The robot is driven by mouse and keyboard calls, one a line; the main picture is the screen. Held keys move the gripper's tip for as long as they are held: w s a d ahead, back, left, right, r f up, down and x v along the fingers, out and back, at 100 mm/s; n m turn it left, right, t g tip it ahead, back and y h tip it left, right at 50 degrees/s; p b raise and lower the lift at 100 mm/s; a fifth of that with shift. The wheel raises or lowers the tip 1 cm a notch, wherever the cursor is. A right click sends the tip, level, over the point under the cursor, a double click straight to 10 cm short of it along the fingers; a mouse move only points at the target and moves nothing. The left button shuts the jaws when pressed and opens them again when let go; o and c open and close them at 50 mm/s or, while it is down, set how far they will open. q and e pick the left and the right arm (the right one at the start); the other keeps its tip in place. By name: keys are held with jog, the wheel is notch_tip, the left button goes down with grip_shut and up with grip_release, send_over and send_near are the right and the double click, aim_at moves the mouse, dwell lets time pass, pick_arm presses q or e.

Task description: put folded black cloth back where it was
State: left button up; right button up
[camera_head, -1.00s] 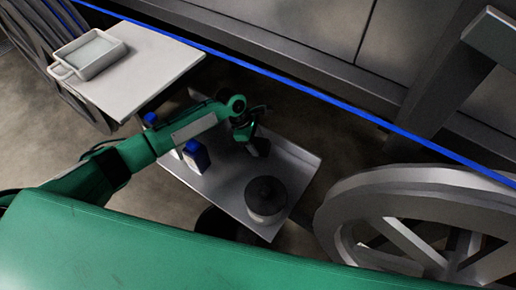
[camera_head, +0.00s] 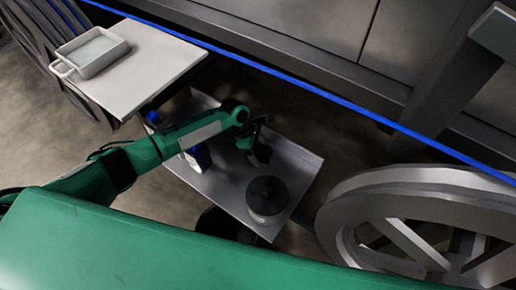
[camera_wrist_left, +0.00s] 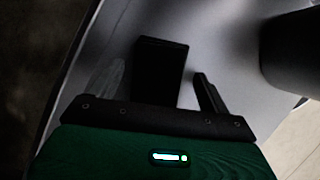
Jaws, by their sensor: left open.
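My left gripper (camera_head: 258,148) is low over the grey metal tray (camera_head: 228,183) in the head view. In the left wrist view the left gripper (camera_wrist_left: 159,70) is open, with one finger on each side of a black rectangular thing. This looks like the folded black cloth (camera_wrist_left: 161,68), lying on the tray's grey surface. The pictures are too dark to show whether a finger touches it. In the head view the cloth cannot be told apart from the dark fingers. My right gripper is not in view.
A dark round pot (camera_head: 267,198) stands on the tray near its front right. Blue-and-white containers (camera_head: 198,158) stand on its left part, partly behind my arm. A white table (camera_head: 150,65) holds a white dish (camera_head: 92,52). A blue cable (camera_head: 300,88) crosses above; a big spoked wheel (camera_head: 420,225) is right.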

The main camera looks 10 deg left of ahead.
pick_arm(q)
jog(key=v, duration=1.2)
jog(key=shift+p, duration=0.4)
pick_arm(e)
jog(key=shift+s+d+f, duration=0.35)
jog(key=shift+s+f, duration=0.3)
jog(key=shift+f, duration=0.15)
pick_arm(q)
jog(key=shift+r, duration=0.1)
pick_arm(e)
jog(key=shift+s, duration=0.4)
